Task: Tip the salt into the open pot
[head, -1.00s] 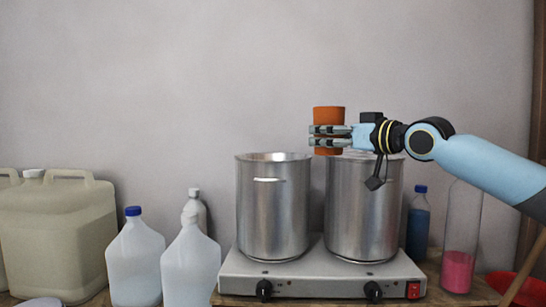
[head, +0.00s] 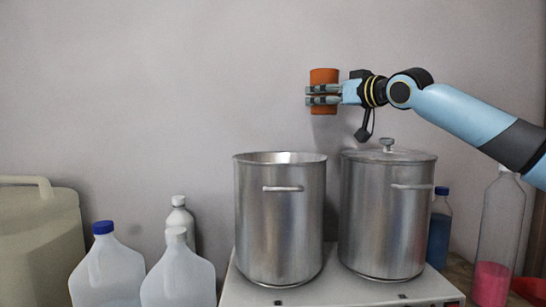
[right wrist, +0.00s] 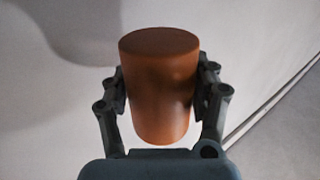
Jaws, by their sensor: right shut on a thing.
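My right gripper (head: 323,95) is shut on an orange-brown cup (head: 324,77), which is upright. In the right wrist view the cup (right wrist: 160,90) sits between both fingers, and its contents cannot be seen. In the head view the cup is above the pots, a little right of the open pot (head: 279,220). The open pot is a tall steel pot with no lid, on the left of the hot plate. The other steel pot (head: 385,220) on the right has a lid with a knob (head: 388,144). My left gripper is not in view.
Both pots stand on a pale hot plate (head: 340,290). White jugs with caps (head: 108,270) and a large canister (head: 40,240) stand at the left. A blue bottle (head: 439,235) and a clear bottle with pink contents (head: 495,240) stand at the right.

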